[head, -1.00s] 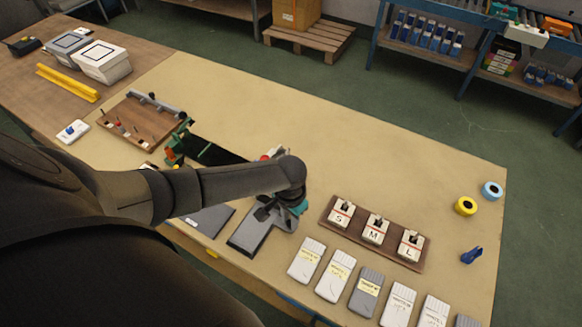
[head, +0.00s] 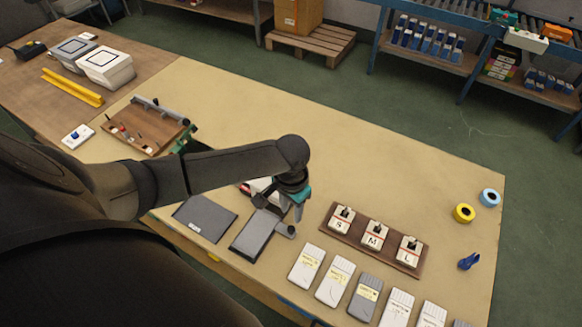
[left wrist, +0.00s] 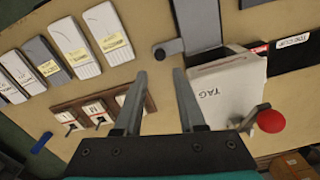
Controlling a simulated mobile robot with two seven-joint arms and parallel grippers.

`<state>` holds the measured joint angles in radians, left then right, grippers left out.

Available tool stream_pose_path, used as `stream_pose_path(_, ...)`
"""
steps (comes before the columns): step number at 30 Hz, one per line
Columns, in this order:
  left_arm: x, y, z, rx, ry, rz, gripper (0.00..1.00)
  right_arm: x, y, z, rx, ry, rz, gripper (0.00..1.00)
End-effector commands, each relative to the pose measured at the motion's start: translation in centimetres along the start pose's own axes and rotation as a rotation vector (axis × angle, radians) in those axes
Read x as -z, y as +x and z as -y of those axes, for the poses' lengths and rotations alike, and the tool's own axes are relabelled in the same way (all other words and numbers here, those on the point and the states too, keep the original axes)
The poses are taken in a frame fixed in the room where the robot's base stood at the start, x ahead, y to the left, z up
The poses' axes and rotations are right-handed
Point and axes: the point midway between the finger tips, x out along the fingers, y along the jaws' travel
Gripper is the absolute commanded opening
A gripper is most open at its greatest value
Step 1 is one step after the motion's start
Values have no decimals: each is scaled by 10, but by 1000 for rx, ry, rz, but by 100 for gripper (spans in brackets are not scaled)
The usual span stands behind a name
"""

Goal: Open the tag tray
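The tag tray is a white box marked TAG (left wrist: 215,92) in the left wrist view, with a lever ending in a red ball (left wrist: 271,121) beside it. Whether it is open is unclear. In the head view the white box (head: 262,186) is partly hidden behind my left arm and gripper. My left gripper (head: 296,211) is over the table, just right of the box. In the left wrist view its fingers (left wrist: 160,76) are apart with nothing between them, and the right finger is close to the box's left side. My right gripper is not in view.
A brown rack of S, M and L blocks (head: 376,237) stands to the right, with several grey and white packs (head: 335,281) in front.

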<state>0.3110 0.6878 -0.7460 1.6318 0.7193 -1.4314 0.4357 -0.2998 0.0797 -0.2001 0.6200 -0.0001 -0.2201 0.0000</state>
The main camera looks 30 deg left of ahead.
Motion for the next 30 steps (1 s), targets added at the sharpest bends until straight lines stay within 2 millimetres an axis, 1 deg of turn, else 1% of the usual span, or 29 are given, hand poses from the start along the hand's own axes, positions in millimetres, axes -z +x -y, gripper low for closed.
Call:
stream_pose_path(1, 1, -14, 1, 2, 1, -3, 39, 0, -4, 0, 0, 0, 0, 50)
stream_pose_path(3, 1, -28, 0, 0, 0, -4, 39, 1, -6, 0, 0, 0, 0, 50)
stream_pose_path(6, 1, -45, 1, 2, 1, -3, 39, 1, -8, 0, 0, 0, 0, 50)
stream_pose_path(10, 0, -59, 0, 0, -1, -2, 39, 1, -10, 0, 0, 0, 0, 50)
stream_pose_path(15, 0, -65, 0, 1, -1, 0, 39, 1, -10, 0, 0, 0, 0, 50)
stream_pose_path(30, 0, -65, 0, 0, -1, 0, 39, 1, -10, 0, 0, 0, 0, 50)
